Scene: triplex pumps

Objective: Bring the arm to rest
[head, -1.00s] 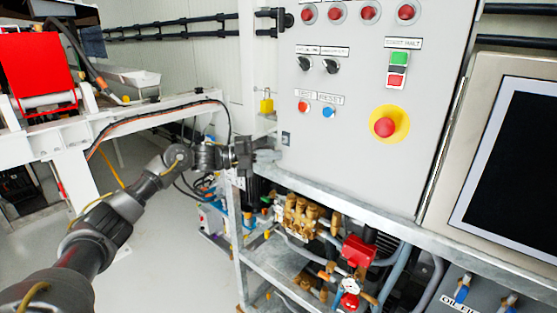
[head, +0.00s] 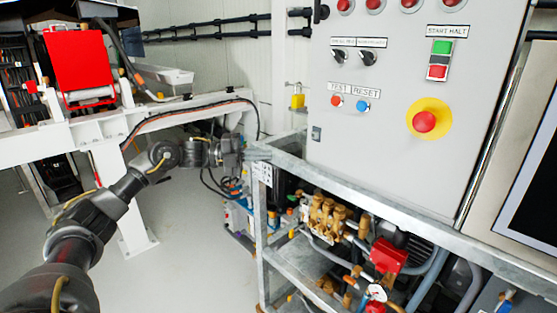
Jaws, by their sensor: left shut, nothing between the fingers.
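My left arm comes in from the lower left, and its dark left gripper (head: 257,153) reaches right at mid-height, near the left corner of the metal frame under the control cabinet. The gripper holds nothing and its fingers are shut. Whether the fingertips touch the frame corner cannot be told. My right gripper is not in view. The grey control cabinet (head: 392,140) has a yellow-ringed red button (head: 424,121), a green and red start/halt switch (head: 439,60), and small test and reset buttons.
The galvanised frame (head: 385,208) holds brass pumps (head: 327,216) and a red unit (head: 388,256). A white beam structure (head: 70,140) with a red box (head: 80,68) stands at left. Grey floor (head: 195,235) is clear between.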

